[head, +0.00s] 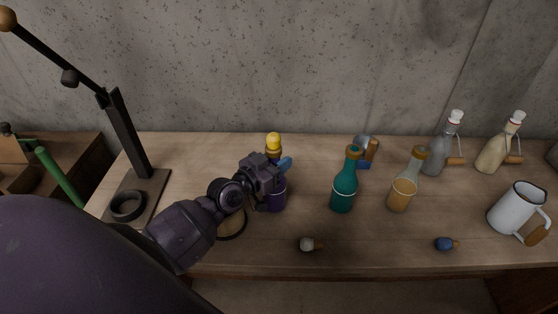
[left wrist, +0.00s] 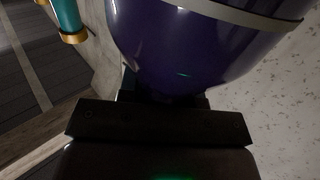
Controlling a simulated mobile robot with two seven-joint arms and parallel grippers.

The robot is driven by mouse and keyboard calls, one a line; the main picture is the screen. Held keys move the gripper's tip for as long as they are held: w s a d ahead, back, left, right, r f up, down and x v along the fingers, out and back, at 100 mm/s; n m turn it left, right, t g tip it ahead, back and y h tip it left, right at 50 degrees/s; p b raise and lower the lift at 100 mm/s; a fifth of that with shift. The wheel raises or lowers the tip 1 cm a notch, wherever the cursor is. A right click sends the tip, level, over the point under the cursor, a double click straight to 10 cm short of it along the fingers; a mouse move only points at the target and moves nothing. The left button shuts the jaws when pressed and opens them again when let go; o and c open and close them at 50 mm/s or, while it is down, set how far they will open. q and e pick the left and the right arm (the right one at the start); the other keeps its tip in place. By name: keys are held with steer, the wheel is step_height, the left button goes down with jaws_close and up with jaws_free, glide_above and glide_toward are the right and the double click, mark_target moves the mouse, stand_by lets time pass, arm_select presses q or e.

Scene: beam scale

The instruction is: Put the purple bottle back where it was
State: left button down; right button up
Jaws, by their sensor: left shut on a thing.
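The purple bottle (head: 277,200) has a yellow cap and is near the middle-left of the table in the head view. My left gripper (head: 273,187) is shut on it from the left side. In the left wrist view the purple bottle (left wrist: 190,45) fills the top, with a pale band around it, right in front of the jaws. The bottle is about upright. My gripper hides part of its body, and I cannot tell whether its base touches the table. My right gripper is not in view.
A teal bottle (head: 344,190) and an amber bottle (head: 402,190) stand to the right. A beam scale (head: 130,140) stands at the left, its beam tilted. Two small knobbed things, grey (head: 307,244) and blue (head: 444,244), lie near the front edge. A white mug (head: 516,208) is far right.

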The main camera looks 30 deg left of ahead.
arm_select(q)
steer(key=c, duration=0.8)
jaws_free()
steer(key=shift+f, duration=0.1)
steer(key=shift+s+r, duration=0.15)
steer(key=shift+r, duration=0.05)
steer(key=b+v, duration=0.1)
steer(key=v, duration=0.6)
steer(key=shift+s+a, duration=0.1)
steer(key=shift+s, duration=0.05)
steer(key=shift+f, duration=0.1)
